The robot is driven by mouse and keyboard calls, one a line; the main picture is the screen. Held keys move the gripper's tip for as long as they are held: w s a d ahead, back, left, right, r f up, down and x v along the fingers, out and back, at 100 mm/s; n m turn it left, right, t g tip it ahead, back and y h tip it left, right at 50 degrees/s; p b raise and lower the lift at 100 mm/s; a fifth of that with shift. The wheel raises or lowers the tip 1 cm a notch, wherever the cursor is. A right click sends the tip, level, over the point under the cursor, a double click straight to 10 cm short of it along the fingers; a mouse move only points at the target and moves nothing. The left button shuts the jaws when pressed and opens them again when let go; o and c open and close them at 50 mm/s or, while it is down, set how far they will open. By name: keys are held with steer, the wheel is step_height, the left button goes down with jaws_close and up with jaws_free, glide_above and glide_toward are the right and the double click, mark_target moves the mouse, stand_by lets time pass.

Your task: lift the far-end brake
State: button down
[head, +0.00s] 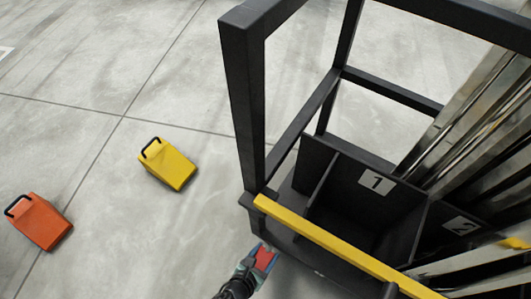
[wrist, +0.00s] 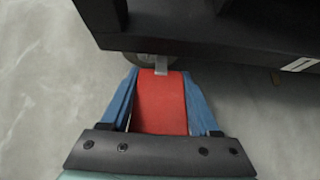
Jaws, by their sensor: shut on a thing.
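A red brake pedal (wrist: 160,105) sticks out from a caster wheel (wrist: 143,59) under the dark edge of the truck (wrist: 210,28). My gripper (wrist: 158,80) has its blue fingers on either side of the pedal and is shut on it. In the head view my gripper (head: 263,257) is low at the truck's near left corner, just below the frame, with the red pedal between its fingers. The fingertips' exact contact is hard to see there. The wheel is mostly hidden under the truck. The pedal's tilt cannot be told clearly.
The black truck frame rises above my gripper, with a yellow bar (head: 335,243) and bins marked 1 and 2. Shiny poles (head: 470,125) stand at right. A yellow block (head: 168,165) and an orange block (head: 40,222) with black handles lie on the left floor. Floor between is clear.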

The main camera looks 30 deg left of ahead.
steer(key=shift+g+p, duration=0.3)
steer(key=shift+p, duration=0.05)
steer(key=shift+c, duration=0.6)
jaws_free()
steer(key=shift+r, duration=0.1)
steer(key=p+v, duration=0.8)
steer(key=v, duration=0.5)
steer(key=shift+p, duration=0.3)
